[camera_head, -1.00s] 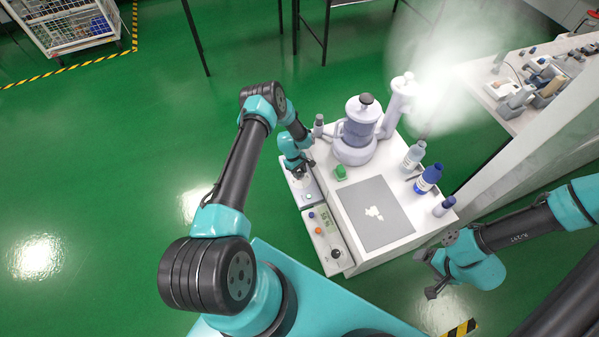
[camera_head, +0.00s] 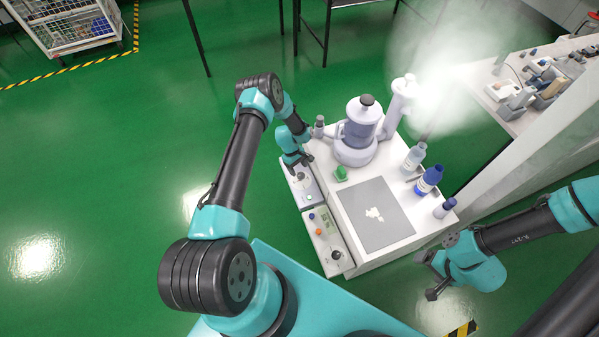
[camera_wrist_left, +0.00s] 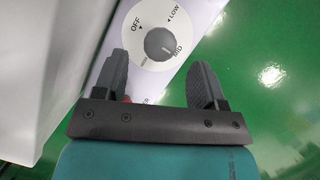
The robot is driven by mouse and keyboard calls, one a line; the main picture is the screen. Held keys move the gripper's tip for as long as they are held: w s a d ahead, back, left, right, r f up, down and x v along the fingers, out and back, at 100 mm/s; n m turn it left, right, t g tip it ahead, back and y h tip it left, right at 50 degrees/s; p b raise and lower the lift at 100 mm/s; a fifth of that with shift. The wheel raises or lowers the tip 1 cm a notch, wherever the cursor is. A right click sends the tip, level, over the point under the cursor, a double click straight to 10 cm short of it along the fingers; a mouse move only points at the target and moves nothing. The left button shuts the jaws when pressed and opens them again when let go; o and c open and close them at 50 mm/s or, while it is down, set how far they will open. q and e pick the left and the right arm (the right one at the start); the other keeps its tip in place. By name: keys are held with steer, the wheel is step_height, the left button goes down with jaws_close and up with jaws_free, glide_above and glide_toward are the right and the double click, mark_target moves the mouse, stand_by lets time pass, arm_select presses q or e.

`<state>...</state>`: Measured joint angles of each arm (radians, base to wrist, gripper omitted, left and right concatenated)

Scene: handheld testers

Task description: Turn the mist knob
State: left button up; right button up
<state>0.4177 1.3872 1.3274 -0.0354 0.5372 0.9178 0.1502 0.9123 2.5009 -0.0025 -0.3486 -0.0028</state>
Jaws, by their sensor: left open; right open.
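The mist knob (camera_wrist_left: 160,43) is a grey round knob on a white dial plate marked OFF, LOW and MID. Its dark mark appears to point toward MID in the left wrist view. My left gripper (camera_wrist_left: 158,60) is open, with the knob just beyond and between its fingertips; contact cannot be seen. In the head view, my left gripper (camera_head: 293,160) hangs over the white control strip, near the dial plate (camera_head: 303,184). The mist machine (camera_head: 357,135), with a bluish tank, stands behind the strip. My right gripper (camera_head: 430,275) is open and empty at the bench's front right.
White mist (camera_head: 455,60) rises from the spout (camera_head: 404,88). A green block (camera_head: 341,173), a grey mat (camera_head: 376,212) and several bottles, including a blue one (camera_head: 429,180), occupy the bench. A second control box (camera_head: 325,236) sits along the front-left edge.

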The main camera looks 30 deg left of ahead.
arm_select(q)
steer(key=v, duration=1.4)
steer(key=shift+f, duration=0.1)
steer(key=s+d+r+m, duration=0.3)
steer(key=s+d, duration=0.3)
steer(key=s, duration=0.2)
steer(key=s+d+r+m+t, duration=0.1)
steer(key=s+d+r+m, duration=0.2)
steer(key=s+d+m, duration=0.2)
steer(key=s+d+r+m+t, duration=0.1)
steer(key=s+d+r+m, duration=0.2)
steer(key=s+d+m, duration=0.2)
steer(key=s+d, duration=0.3)
steer(key=s, duration=0.2)
steer(key=shift+s, duration=0.3)
steer(key=shift+r, duration=0.1)
stand_by(3.8)
